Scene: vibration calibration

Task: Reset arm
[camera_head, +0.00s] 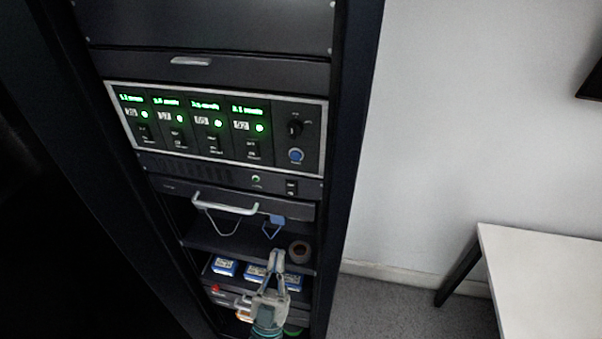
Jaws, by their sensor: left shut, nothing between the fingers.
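My left gripper (275,264) is low in the middle of the head view, in front of the lower shelves of a dark equipment rack (345,150). Its fingers point up and are shut with nothing between them. My right gripper is not in view. Above my left gripper, the rack holds a panel (310,130) with several green lit displays, a black knob (295,128) and a blue button (295,155).
A silver handle (225,205) and a blue hook-like item (272,228) are above the gripper. A round brown roll (299,251) and blue-white boxes (224,266) are close by. A white table (545,280) stands at the right; grey floor (400,310) lies between.

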